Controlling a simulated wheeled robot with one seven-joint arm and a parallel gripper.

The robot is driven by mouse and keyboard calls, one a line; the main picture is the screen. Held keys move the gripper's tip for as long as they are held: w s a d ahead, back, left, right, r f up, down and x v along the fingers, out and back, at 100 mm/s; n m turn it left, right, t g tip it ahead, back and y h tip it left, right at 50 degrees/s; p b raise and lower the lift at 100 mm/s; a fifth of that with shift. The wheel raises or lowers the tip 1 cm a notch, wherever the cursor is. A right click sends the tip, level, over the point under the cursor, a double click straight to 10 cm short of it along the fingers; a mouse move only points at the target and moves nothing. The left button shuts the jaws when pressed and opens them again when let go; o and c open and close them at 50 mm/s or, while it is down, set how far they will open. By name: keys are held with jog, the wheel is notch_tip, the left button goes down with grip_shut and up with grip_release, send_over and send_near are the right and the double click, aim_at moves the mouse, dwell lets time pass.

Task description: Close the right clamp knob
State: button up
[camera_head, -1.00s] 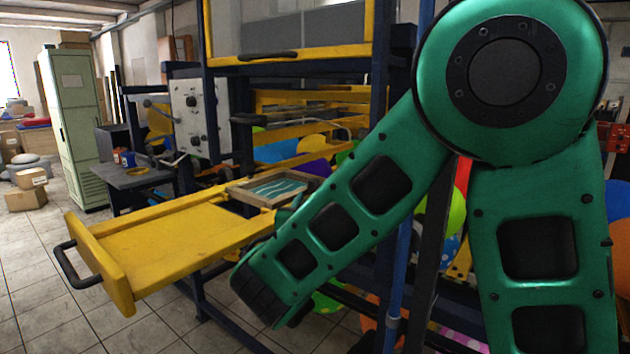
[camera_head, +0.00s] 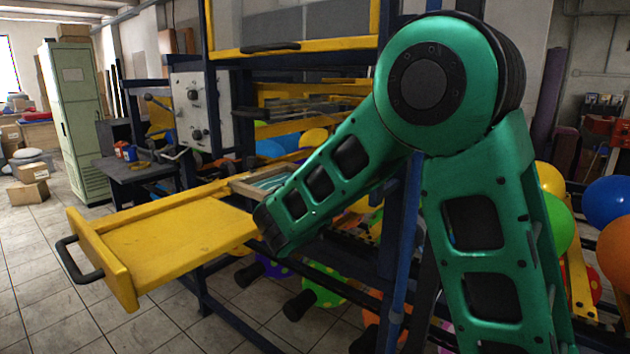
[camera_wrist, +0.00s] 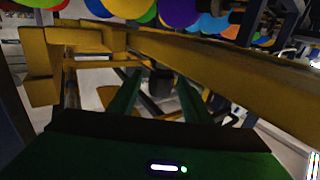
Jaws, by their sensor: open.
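In the wrist view, my gripper (camera_wrist: 159,78) is open, with its two green fingers apart. A dark, round, knob-like part (camera_wrist: 160,82) shows between and beyond the fingers; I cannot tell whether it is the right clamp knob or how far away it is. No contact is visible. In the head view, the framed screen with a teal print (camera_head: 262,182) sits at the inner end of the yellow tray (camera_head: 175,246), partly behind my green arm. My gripper is hidden there, and no clamp knob can be made out for certain.
Yellow beams (camera_wrist: 225,58) cross the wrist view above the fingers. In the head view, black cylindrical ends (camera_head: 300,305) stick out below the tray level. A blue post (camera_head: 404,250) stands close to my arm. Balloons (camera_head: 606,203) lie at right.

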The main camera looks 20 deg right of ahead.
jog(key=c, duration=1.1)
jog(key=shift+o, duration=0.2)
jog(key=shift+d+n+y, duration=0.1)
jog(key=shift+n+y, duration=0.5)
jog(key=shift+y, duration=0.3)
jog(key=shift+f+n+t+y, duration=0.2)
jog(key=shift+n+t+y, duration=0.2)
jog(key=shift+n+y, duration=0.65)
jog(key=shift+f+n+y, duration=0.15)
jog(key=shift+n+y, duration=0.1)
jog(key=shift+y, duration=0.6)
jog(key=shift+n+y, duration=0.4)
jog(key=shift+y, duration=0.4)
jog(key=o, duration=1.1)
jog(key=shift+r, duration=0.2)
jog(key=shift+c, duration=0.2)
